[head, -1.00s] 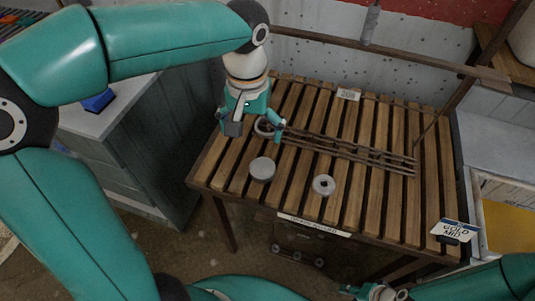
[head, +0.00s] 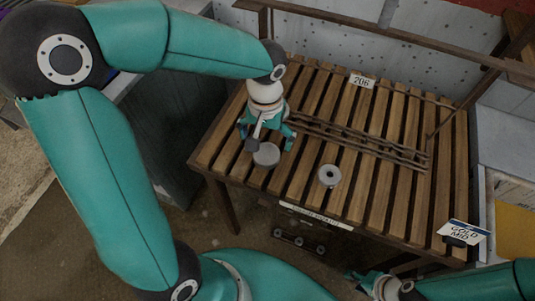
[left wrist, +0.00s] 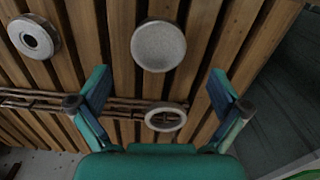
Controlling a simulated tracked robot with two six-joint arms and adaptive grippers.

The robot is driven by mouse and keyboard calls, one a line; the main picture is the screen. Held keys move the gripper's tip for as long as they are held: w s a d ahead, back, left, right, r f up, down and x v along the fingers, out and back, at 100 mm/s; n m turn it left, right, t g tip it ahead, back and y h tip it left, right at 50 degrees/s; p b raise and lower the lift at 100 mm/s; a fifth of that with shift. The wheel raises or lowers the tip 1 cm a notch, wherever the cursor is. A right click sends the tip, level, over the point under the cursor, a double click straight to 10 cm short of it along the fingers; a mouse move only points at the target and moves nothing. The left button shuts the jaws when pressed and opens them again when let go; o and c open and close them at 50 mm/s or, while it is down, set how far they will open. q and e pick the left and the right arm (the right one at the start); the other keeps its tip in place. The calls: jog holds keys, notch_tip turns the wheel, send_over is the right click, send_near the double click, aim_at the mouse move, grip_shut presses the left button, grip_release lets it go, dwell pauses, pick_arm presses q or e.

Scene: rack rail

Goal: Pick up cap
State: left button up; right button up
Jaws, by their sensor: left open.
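A plain grey round disc, which looks like the cap (head: 266,155), lies on the wooden slatted table near its left front; it also shows in the left wrist view (left wrist: 158,46). My left gripper (head: 271,141) is open and empty, pointing down just behind the disc. In the left wrist view the disc is beyond the open fingertips (left wrist: 158,104), with no contact visible. A thin grey ring (left wrist: 165,130) shows between the fingers there; the gripper hides it in the head view. My right gripper (head: 378,284) is at the bottom edge; its jaws are unclear.
A grey disc with a centre hole (head: 329,176) lies right of the plain disc. Dark metal rails (head: 360,148) run across the slatted table (head: 400,200). A "206" card (head: 362,81) and a "GOLD MID" sign (head: 461,232) stand at the edges. The table's right part is mostly clear.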

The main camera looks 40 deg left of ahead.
aim_at(266, 153)
pick_arm(q)
jog(key=f, duration=0.4)
jog(key=shift+s+d, duration=0.15)
jog(key=shift+s, duration=0.1)
jog(key=shift+f, duration=0.65)
jog(key=c, duration=1.2)
